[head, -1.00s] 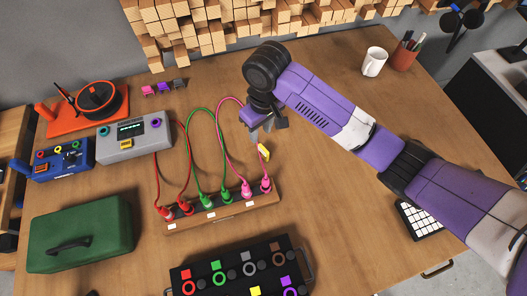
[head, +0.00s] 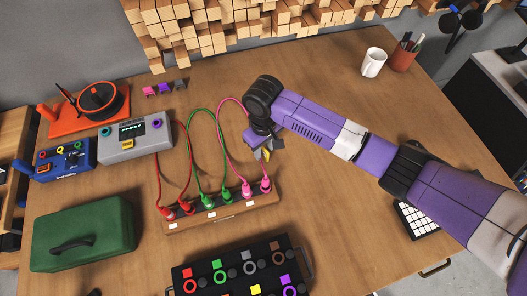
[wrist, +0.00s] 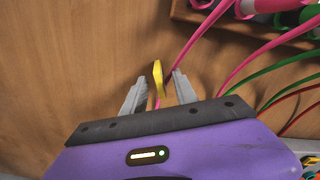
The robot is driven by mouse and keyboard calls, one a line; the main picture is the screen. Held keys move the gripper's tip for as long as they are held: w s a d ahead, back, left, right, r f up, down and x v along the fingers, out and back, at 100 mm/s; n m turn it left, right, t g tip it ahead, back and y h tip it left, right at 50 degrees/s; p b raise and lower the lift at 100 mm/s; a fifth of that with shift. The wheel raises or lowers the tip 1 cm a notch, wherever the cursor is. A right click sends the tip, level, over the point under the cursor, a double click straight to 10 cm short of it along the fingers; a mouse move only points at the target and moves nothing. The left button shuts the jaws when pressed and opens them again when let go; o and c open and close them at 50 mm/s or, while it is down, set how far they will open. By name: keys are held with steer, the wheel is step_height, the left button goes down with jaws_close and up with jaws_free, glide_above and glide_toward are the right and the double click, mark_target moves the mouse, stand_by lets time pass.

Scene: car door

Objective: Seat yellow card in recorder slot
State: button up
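A small yellow card (head: 266,155) is just at my gripper's fingertips, right of the pink cable loop and above the socket strip. In the wrist view the yellow card (wrist: 158,78) shows nearly edge-on between the two grey fingertips, with visible gaps on both sides. My gripper (head: 261,150) is open around or just above it, and the wrist view also shows my gripper (wrist: 158,82) with fingers apart. A grey box (head: 134,139) with a green-lit screen and a yellow piece at its front stands at the left. I cannot tell whether this is the recorder; no empty slot is clear.
A socket strip (head: 223,208) with red, green and pink plugs lies close to my gripper, with cables looping up beside it. A blue box (head: 62,160), green case (head: 82,232) and black tray (head: 205,270) stand around. The table's right middle is clear.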

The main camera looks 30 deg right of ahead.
jaws_close()
steer(key=shift+r, duration=0.1)
